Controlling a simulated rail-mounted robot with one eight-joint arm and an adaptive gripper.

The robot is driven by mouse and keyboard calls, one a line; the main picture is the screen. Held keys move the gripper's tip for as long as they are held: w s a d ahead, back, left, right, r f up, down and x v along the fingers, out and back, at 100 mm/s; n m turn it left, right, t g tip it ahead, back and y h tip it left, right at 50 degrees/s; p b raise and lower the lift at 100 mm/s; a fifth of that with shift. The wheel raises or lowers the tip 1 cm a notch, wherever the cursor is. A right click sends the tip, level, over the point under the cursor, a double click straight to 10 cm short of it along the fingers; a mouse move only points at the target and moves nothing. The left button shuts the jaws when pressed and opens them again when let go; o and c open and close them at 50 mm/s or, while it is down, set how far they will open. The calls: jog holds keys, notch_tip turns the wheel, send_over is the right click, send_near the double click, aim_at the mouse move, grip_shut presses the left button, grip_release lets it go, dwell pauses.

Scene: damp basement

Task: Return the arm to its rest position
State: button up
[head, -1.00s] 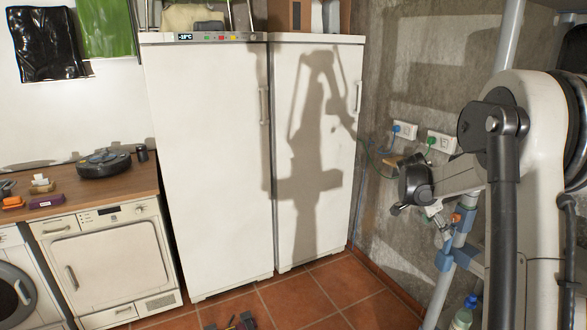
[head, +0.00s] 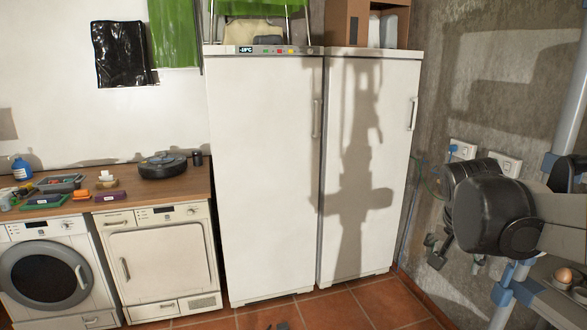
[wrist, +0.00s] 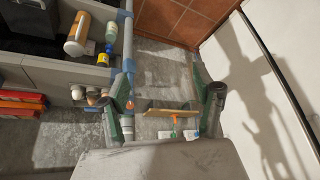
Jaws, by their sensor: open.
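My arm (head: 495,215) is raised at the right of the head view, in front of the concrete wall. Its black joint covers part of the wall. My gripper (wrist: 165,100) shows in the wrist view with its two fingers wide apart and nothing held between them. In the head view the fingers are small and dark beside the arm, partly hidden by it.
Two white upright freezers (head: 265,180) stand left of the arm, with its shadow on them. Wall sockets (head: 462,150) with plugs are close behind the arm. A blue-jointed pole (head: 503,290) stands near it. A shelf with bottles (wrist: 77,35) shows in the wrist view. Open tiled floor (head: 350,305) lies ahead.

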jog(key=s+a+f+n+t+y, duration=0.2)
jog(key=s+a+n, duration=0.5)
jog(key=s+a, duration=0.6)
jog(key=s+f+y, duration=0.1)
jog(key=s+f, duration=0.1)
jog(key=s, duration=0.1)
jog(key=shift+s+a+f+n+t, duration=0.15)
jog(key=shift+s+a+n+t, duration=0.15)
jog(key=shift+a+n+t, duration=0.1)
dwell(1.3)
